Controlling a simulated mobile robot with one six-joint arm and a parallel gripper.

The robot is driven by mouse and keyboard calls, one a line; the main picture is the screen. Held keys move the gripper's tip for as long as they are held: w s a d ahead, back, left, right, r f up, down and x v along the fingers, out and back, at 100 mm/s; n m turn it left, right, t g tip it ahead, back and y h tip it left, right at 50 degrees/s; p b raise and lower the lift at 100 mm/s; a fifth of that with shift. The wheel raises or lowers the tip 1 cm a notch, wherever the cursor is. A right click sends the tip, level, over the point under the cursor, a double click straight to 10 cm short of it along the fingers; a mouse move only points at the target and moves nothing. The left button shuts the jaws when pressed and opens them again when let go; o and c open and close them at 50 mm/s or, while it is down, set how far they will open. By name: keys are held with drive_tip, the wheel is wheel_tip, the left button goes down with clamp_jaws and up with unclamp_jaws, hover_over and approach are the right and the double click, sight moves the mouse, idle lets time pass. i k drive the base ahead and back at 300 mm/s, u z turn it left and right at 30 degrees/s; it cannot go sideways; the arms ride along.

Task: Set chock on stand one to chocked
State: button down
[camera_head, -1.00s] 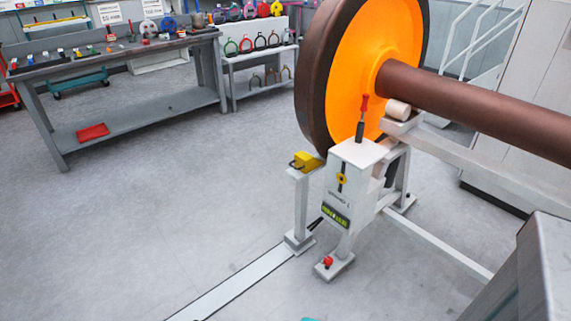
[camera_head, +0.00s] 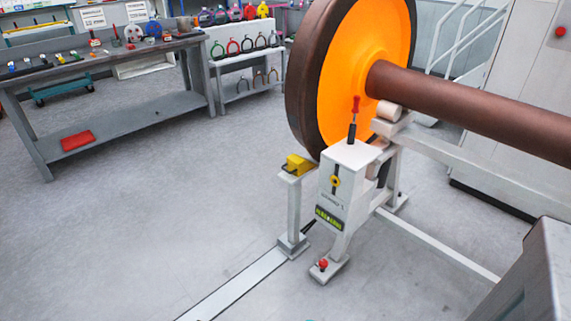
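The stand (camera_head: 345,190) is a white frame at centre right, under the wheel end of a brown axle. Its front carries a yellow round knob or indicator (camera_head: 335,182) and a green-and-black label (camera_head: 328,219). A black lever with a red handle (camera_head: 355,106) stands upright on top. The yellow chock (camera_head: 299,164) sits on a post left of the stand, close to the wheel's lower rim; I cannot tell whether it touches. The orange-faced wheel (camera_head: 345,80) rests above.
A grey workbench (camera_head: 110,62) with small tools is at back left, a red tray (camera_head: 76,142) on its lower shelf. A shelf with coloured shackles (camera_head: 245,62) stands beside it. A red knob (camera_head: 323,264) is on the stand's foot. Floor at left front is clear.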

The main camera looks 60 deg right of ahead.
sight(296, 165)
drive_tip(key=i, duration=0.85)
drive_tip(key=u, duration=0.05)
